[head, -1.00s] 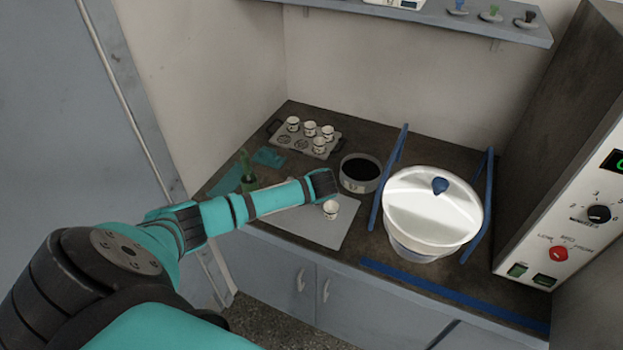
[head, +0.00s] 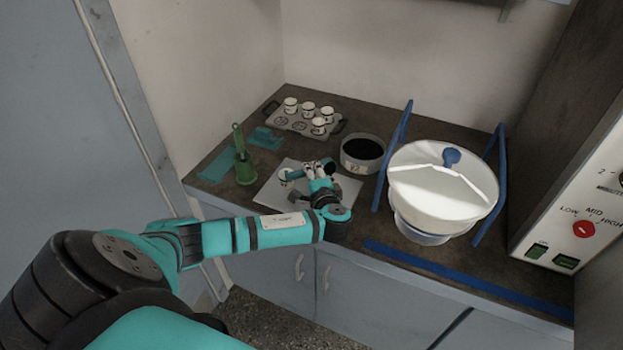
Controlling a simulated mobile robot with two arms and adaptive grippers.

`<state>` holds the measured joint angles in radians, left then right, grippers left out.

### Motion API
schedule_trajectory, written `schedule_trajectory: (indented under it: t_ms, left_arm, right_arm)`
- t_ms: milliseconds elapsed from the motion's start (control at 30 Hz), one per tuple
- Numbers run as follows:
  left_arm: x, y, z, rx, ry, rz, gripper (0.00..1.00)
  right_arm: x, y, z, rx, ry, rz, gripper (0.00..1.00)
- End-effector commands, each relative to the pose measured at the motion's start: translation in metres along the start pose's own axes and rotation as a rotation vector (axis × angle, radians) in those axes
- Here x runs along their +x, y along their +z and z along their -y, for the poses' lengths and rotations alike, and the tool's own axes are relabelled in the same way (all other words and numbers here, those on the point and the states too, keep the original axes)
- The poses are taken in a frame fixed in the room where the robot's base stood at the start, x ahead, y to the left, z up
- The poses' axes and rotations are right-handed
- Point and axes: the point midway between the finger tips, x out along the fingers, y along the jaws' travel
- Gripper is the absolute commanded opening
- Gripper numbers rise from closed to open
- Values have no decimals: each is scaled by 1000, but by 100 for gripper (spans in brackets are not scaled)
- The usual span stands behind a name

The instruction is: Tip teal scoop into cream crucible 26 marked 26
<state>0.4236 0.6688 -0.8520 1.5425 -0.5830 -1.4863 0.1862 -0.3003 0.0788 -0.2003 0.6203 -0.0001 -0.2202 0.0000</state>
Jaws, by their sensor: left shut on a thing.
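My left gripper (head: 308,172) is over the light grey mat (head: 270,200) on the counter, pointing left. It is shut on a small teal thing, taken as the teal scoop (head: 296,173), mostly hidden by the fingers. Whether the scoop is tilted or holds anything, I cannot tell. My right gripper is not in view.
A grey rack (head: 298,124) holds several crucibles at the back left. A green brush (head: 239,145) stands left of the mat. A dark-filled sieve (head: 362,153), the lidded white shaker bowl (head: 440,195) and blue rails (head: 392,155) are to the right.

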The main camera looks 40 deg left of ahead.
Motion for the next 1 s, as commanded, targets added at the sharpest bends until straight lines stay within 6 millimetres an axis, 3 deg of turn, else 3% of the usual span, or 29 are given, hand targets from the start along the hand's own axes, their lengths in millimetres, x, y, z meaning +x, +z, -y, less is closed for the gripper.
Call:
schedule_trajectory:
  t_ms: [33, 1000]
  left_arm:
    - [1, 0, -7, 3, -25, -1, 0]
    - [-7, -1, -13, 63, -498, 3, 0]
  right_arm:
    - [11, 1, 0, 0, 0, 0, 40]
    - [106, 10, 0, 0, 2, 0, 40]
